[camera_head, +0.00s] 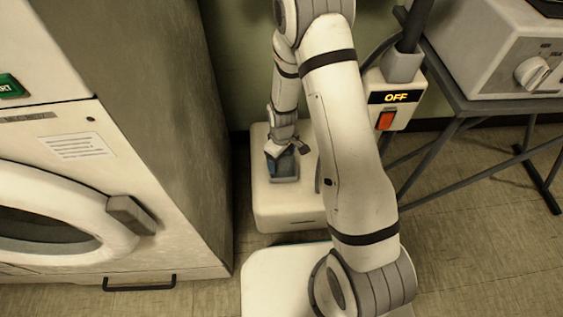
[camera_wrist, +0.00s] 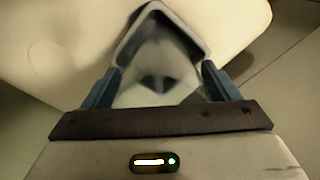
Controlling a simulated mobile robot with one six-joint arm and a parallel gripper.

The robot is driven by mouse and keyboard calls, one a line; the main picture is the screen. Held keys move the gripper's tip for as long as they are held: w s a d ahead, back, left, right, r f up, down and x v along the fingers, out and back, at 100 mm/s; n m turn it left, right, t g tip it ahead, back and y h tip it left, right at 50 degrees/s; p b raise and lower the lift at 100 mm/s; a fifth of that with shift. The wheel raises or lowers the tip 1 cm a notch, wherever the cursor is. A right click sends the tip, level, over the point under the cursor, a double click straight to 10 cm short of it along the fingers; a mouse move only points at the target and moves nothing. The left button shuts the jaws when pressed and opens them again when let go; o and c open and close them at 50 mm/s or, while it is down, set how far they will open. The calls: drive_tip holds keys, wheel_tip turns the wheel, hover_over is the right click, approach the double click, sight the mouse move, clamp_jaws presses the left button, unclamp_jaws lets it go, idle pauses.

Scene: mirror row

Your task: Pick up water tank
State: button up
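The water tank appears to be the small grey-blue container (camera_head: 284,168) on top of a low white unit (camera_head: 288,208) in the head view. In the wrist view it seems to be the translucent vessel with a dark rim (camera_wrist: 162,13). My gripper (camera_wrist: 160,72) points down at it, with its blue fingers wide apart on either side of the vessel. The fingertips are close to its sides, but I cannot tell whether they touch. The near part of the vessel is hidden by my gripper.
A large front-loading machine (camera_head: 150,120) stands close on the left. A pillar with an OFF sign and red switch (camera_head: 395,100) is to the right. Further right, a metal-framed table (camera_head: 470,105) holds a white appliance with a knob (camera_head: 505,55). The floor at lower right is clear.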

drive_tip(key=c, duration=0.9)
